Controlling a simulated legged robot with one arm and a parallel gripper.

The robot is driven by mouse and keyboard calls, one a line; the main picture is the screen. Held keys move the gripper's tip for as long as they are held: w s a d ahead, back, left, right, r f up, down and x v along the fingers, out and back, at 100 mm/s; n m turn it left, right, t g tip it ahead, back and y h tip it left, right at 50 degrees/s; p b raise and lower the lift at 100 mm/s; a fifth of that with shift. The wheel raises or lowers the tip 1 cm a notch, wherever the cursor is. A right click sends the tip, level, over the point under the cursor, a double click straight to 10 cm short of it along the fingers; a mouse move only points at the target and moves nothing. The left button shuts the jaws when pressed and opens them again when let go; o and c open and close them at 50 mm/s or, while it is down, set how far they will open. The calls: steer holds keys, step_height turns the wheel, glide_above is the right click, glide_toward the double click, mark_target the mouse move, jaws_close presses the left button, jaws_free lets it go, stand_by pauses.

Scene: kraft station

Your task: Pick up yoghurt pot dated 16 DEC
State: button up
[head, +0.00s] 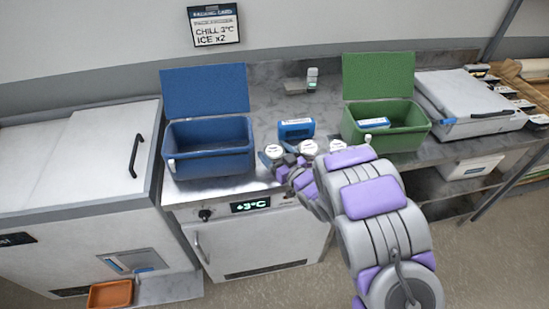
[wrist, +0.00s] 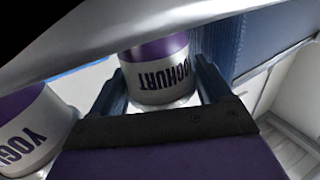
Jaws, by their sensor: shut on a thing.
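My gripper (head: 282,163) is at the front of the steel counter, just right of the blue box. In the wrist view its fingers (wrist: 160,90) are shut on a yoghurt pot (wrist: 158,72), white with a purple band and the word YOGHURT. The held pot appears to be the leftmost white-lidded pot (head: 272,152) in the head view. A second yoghurt pot (wrist: 36,132) is beside it in the wrist view. Two more white-lidded pots, a middle one (head: 309,147) and a right one (head: 338,146), stand near my arm, partly hidden. No date is legible.
An open blue box (head: 210,160) is left of the pots and an open green box (head: 400,138) is right. A blue pack (head: 296,128) lies behind the pots. A sign (head: 213,24) reads CHILL 3°C, ICE x2. The counter behind is mostly clear.

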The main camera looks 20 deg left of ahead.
step_height(320, 180, up, 4)
steer(key=shift+r+p, duration=0.1)
steer(key=shift+p, duration=0.8)
steer(key=s+d+p, duration=0.2)
steer(key=s+p, duration=0.2)
steer(key=s+d+p, duration=0.2)
steer(key=s+p, duration=0.2)
steer(key=s, duration=0.1)
steer(key=s+d+p, duration=0.3)
steer(key=s+p, duration=0.1)
steer(key=s, duration=0.1)
steer(key=shift+r+p, duration=0.4)
